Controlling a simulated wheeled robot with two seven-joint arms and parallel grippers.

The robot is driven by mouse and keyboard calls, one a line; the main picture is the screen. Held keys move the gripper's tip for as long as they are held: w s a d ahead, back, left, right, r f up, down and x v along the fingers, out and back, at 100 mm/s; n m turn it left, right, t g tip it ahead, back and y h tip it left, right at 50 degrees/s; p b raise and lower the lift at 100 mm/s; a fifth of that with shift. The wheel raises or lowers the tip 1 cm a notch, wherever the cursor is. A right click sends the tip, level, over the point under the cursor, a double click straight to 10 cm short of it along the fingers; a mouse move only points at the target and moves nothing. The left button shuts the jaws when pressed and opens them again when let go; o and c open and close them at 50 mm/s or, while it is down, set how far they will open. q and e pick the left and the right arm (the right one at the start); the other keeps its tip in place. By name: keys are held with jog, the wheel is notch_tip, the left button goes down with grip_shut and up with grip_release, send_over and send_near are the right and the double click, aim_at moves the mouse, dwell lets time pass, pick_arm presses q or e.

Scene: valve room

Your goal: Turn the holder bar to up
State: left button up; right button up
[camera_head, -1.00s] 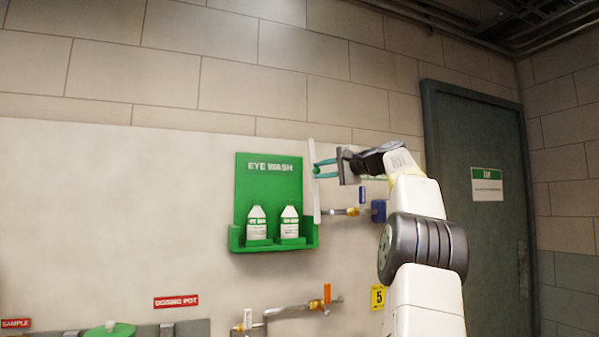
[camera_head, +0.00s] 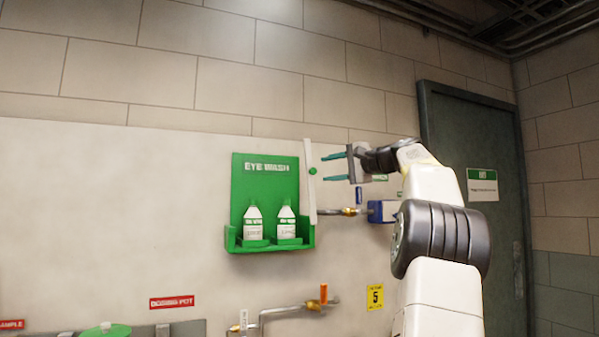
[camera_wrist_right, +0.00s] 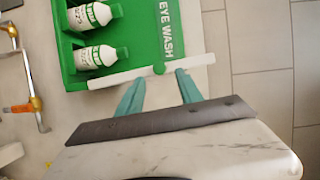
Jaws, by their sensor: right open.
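The holder bar (camera_head: 309,195) is a thin white bar with a green knob (camera_head: 313,171) near its middle. It stands close to upright along the right edge of the green eye wash board (camera_head: 265,185). In the right wrist view the bar (camera_wrist_right: 120,77) crosses below the board, with its knob (camera_wrist_right: 158,69) between the fingertips in the picture. My right gripper (camera_head: 323,170) is open and empty, with teal fingers pointing at the bar and a small gap to it. It also shows in the wrist view (camera_wrist_right: 160,78). My left gripper is not in view.
Two white bottles (camera_head: 254,223) stand in the board's tray. A pipe with a brass fitting (camera_head: 348,211) and a blue box (camera_head: 381,211) sit below my right gripper. An orange-handled valve (camera_head: 322,294) is lower down. A dark door (camera_head: 470,180) is at right.

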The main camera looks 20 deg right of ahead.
jog(key=v, duration=0.3)
dwell(0.5)
